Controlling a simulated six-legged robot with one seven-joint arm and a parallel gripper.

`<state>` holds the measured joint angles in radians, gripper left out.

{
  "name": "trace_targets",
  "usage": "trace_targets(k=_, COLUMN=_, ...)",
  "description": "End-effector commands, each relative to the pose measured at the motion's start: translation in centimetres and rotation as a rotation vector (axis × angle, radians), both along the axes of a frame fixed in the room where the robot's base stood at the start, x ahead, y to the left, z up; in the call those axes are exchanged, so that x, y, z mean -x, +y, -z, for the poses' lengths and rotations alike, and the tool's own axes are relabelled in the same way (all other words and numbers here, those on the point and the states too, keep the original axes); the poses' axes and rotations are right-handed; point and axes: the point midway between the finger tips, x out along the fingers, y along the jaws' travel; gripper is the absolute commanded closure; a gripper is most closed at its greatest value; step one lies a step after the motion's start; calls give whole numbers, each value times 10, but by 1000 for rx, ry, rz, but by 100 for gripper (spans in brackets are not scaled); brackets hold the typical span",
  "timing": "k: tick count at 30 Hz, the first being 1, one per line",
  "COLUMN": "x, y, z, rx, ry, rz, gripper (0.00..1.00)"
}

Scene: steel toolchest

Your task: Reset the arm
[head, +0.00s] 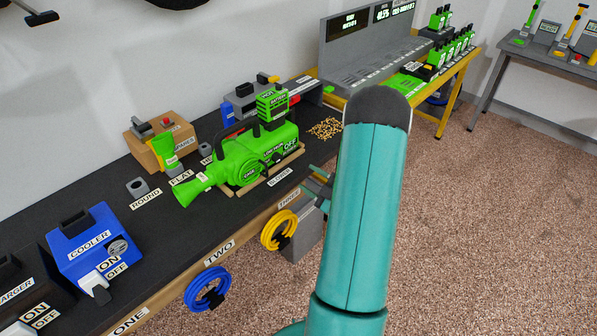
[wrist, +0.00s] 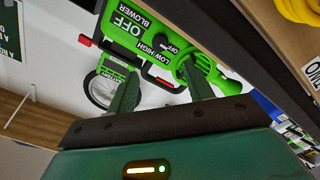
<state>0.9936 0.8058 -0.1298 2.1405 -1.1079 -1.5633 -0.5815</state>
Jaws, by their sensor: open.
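My teal arm rises through the middle of the head view, in front of the bench. My gripper (wrist: 162,78) shows in the wrist view with its two fingers apart and nothing between them. In the head view, small teal parts (head: 318,184) show at the bench's front edge, left of my arm; most of the gripper is hidden there. The green blower (head: 240,158) lies on the bench to the left of my arm. It also shows beyond my fingers in the wrist view (wrist: 150,32); I cannot tell how far apart they are.
A grey charging rack (head: 365,50) stands behind my arm. The speckled floor (head: 480,220) at right is clear.

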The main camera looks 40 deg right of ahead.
Motion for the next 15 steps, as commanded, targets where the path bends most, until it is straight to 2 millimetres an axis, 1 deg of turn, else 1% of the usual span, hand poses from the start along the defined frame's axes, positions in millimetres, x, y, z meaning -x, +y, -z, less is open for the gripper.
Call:
trace_targets(k=1, x=7, y=-1, z=0, rx=0, ry=-1, rz=2, gripper=48)
trace_targets(k=3, x=13, y=-1, z=0, rx=-1, ry=0, rz=1, gripper=48)
trace_targets(k=5, x=17, y=-1, z=0, rx=-1, ry=0, rz=1, gripper=48)
trace_targets(k=15, x=18, y=-1, z=0, rx=0, ry=0, rz=0, gripper=48)
